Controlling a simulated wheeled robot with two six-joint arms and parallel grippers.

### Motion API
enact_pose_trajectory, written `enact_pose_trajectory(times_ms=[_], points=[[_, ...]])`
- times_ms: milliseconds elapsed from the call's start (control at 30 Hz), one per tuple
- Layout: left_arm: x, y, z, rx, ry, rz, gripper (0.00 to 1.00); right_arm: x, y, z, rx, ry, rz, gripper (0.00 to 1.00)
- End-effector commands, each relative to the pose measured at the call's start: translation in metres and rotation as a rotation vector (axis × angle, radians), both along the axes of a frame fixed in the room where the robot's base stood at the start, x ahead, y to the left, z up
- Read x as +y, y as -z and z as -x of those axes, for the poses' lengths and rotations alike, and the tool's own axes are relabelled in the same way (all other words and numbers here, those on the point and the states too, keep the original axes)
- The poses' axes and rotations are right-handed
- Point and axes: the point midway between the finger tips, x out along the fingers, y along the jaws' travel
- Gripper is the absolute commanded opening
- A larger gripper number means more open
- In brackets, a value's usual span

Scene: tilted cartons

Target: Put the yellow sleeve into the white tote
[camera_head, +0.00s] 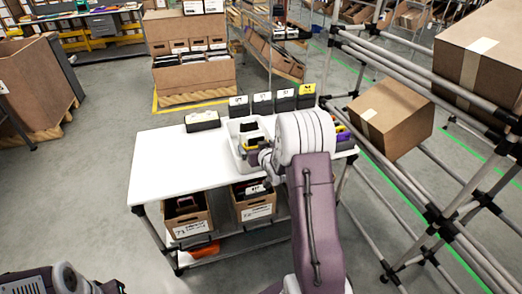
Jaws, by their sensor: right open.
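The white tote (235,152) stands on the white table, partly hidden behind my right arm. Dark and yellow items show inside it; a small yellow patch (255,141) is there, but I cannot tell whether it is the yellow sleeve. My right gripper (264,160) is at the tote's right side, small and mostly covered by my own wrist. It is open, and I see nothing held in it. Another yellow and purple item (343,137) shows just right of my arm, partly hidden.
The white table (165,165) is clear on its left. A dark box with a white label (202,121) and several labelled dark bins (263,104) line its back. Open cartons (187,215) sit on the lower shelf. A pipe rack with tilted cartons (392,117) stands at right.

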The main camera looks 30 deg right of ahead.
Motion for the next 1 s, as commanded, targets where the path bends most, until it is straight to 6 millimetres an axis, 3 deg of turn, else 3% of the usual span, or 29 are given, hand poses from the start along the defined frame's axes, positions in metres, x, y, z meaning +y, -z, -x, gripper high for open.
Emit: enact_pose_trajectory(times_ms=[200, 367, 767, 867, 967, 1000], points=[[0.000, -0.006, 0.000, 0.000, 0.000, 0.000, 0.00, 0.009, -0.019, 0.041, 0.000, 0.001, 0.000, 1.00], [0.000, -0.008, 0.000, 0.000, 0.000, 0.000, 0.00, 0.014, -0.027, 0.061, -0.001, 0.001, 0.001, 1.00], [0.000, -0.008, 0.000, 0.000, 0.000, 0.000, 0.00, 0.020, -0.027, 0.071, 0.018, -0.004, -0.003, 1.00], [0.000, -0.008, 0.000, 0.000, 0.000, 0.000, 0.00, 0.048, -0.009, 0.085, 0.165, -0.029, -0.027, 1.00], [0.000, -0.008, 0.000, 0.000, 0.000, 0.000, 0.00, 0.096, 0.020, 0.127, 0.430, -0.075, -0.067, 1.00], [0.000, -0.008, 0.000, 0.000, 0.000, 0.000, 0.00, 0.114, 0.029, 0.150, 0.541, -0.095, -0.085, 1.00]])
